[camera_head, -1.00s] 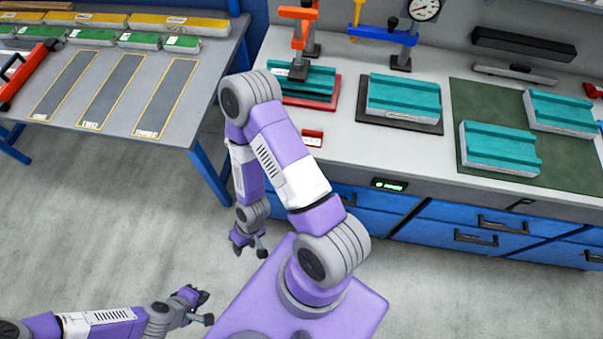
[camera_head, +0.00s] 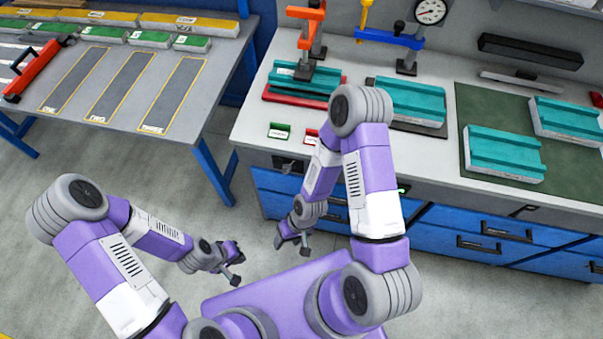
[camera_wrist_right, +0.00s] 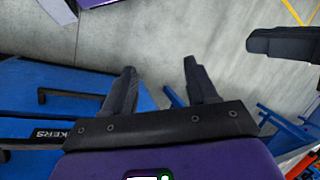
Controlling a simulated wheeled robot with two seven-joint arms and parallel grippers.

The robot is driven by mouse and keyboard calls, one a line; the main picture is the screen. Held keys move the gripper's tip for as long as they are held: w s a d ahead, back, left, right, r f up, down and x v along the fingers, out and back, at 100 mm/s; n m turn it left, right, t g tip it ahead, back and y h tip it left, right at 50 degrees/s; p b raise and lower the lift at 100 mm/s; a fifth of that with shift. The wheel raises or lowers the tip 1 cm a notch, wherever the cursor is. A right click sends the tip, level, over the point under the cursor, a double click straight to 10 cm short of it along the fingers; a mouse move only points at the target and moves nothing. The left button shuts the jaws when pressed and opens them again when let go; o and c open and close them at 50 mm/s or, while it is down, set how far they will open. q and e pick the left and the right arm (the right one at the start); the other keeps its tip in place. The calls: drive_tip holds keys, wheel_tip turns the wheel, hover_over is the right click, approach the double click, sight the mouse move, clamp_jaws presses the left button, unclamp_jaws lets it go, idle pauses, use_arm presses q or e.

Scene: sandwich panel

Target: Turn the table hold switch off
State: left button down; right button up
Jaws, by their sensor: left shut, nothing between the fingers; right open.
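No part is clearly legible as the table hold switch. A small metal fitting (camera_head: 288,163) sits on the bench's front face, below a green block (camera_head: 280,131) and a partly hidden red block (camera_head: 311,136). A small green-lit panel (camera_head: 403,188) on the same face is mostly covered by my right arm. My right gripper (camera_head: 292,241) hangs low before the blue drawers, apart from the bench; in the right wrist view its fingers (camera_wrist_right: 159,82) are spread and empty. My left gripper (camera_head: 237,261) is shut and empty, low and to its left, over the floor.
A grey table (camera_head: 70,125) with marked lanes stands at left. Grey floor (camera_head: 110,170) is open between them.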

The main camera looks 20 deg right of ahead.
drive_tip(key=s+d+f+n+g+h+b, duration=0.3)
drive_tip(key=s+f+n+g+h+b, duration=0.25)
drive_tip(key=s+n, duration=0.35)
drive_tip(key=w+d+n+t+h+b, duration=0.3)
drive_tip(key=w+d+n+h+b, duration=0.1)
drive_tip(key=d+n+h, duration=0.3)
drive_tip(key=n+t+h+b, duration=0.2)
drive_tip(key=n+t+b, duration=0.4)
drive_tip(key=n+t, duration=1)
approach(285, 173)
drive_tip(key=w+d+f+m+t, duration=0.2)
drive_tip(key=m+t, duration=0.1)
drive_tip(key=shift+g, duration=0.25)
drive_tip(key=b+x, duration=0.1)
drive_tip(key=x, duration=0.6)
drive_tip(key=shift+d, duration=0.2)
use_arm(q)
wheel_tip(285, 173, down, 18)
drive_tip(key=shift+a, duration=0.2)
